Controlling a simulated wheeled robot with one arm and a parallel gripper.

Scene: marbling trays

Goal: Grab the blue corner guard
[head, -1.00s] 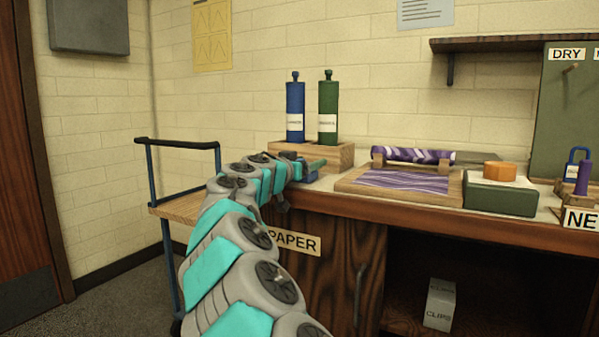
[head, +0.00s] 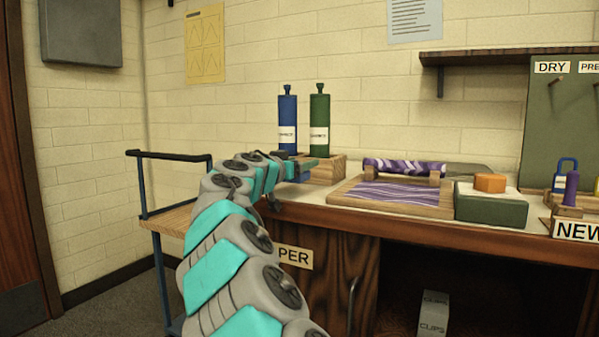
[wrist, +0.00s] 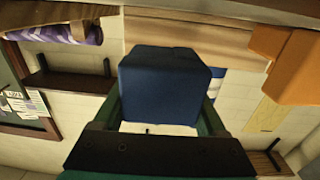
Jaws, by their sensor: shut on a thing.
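The blue corner guard (wrist: 164,84) is a dark blue block. In the wrist view it sits between the two green fingers of my gripper (wrist: 165,112), which is shut on it. In the head view my gripper (head: 312,164) is in front of the wooden holder at the counter's left end. A small blue part of the guard (head: 303,177) shows just below the fingers. The rest of it is hidden there by my gripper and arm.
A blue cylinder (head: 287,115) and a green cylinder (head: 319,115) stand in the wooden holder (head: 330,170) close behind. An orange block (wrist: 294,68) is near on the right in the wrist view. A cart (head: 170,215) stands left of the counter.

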